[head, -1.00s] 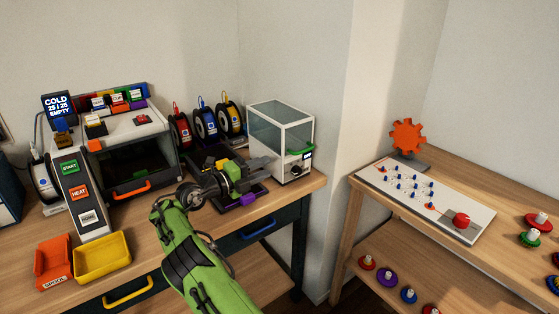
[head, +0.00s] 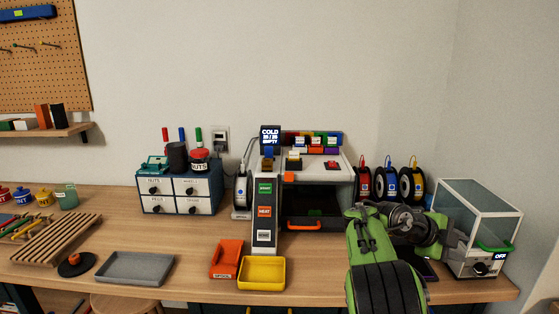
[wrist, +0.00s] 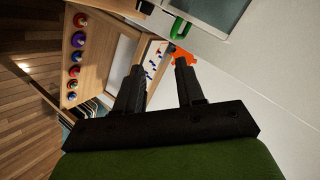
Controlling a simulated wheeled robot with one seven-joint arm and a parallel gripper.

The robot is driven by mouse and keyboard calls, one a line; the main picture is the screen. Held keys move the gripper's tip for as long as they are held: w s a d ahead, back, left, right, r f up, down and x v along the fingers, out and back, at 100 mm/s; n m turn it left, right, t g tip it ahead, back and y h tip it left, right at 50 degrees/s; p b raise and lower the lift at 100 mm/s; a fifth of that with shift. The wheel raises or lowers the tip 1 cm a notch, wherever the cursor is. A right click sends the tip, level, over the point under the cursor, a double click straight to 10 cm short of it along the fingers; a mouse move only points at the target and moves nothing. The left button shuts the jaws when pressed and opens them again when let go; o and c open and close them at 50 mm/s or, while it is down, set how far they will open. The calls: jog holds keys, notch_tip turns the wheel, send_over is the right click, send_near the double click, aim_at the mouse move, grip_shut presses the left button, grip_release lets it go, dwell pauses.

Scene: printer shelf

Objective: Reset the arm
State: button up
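My green arm reaches over the right part of the bench in the head view, in front of the spools and beside the glass-sided box (head: 478,228). Its gripper tips are hidden there behind the wrist. In the wrist view my gripper (wrist: 160,85) shows two dark fingers set well apart, with nothing between them. Beyond the fingertips lie the other bench's white board (wrist: 122,62) and an orange gear (wrist: 183,55), both at a distance.
The printer (head: 318,190) and its button panel (head: 265,212) stand left of my arm. An orange bin (head: 226,258) and a yellow bin (head: 262,273) sit at the front edge. Spools (head: 412,185) stand behind my arm. A grey tray (head: 135,268) lies at left.

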jog(key=s+a+f+n+t+y, duration=0.2)
jog(key=s+a+n+y, duration=0.4)
jog(key=s+a+n, duration=0.8)
jog(key=s+a+f+n+t+y, duration=0.1)
jog(key=s+a+n+t+y, duration=0.35)
jog(key=s+a+n, duration=1)
notch_tip(320, 180, up, 13)
jog(key=s+d+g+y+p, duration=0.1)
jog(key=g+y+p, duration=0.1)
jog(key=p, duration=1.1)
jog(key=shift+s+d+f, duration=0.15)
jog(key=shift+s+d, duration=0.25)
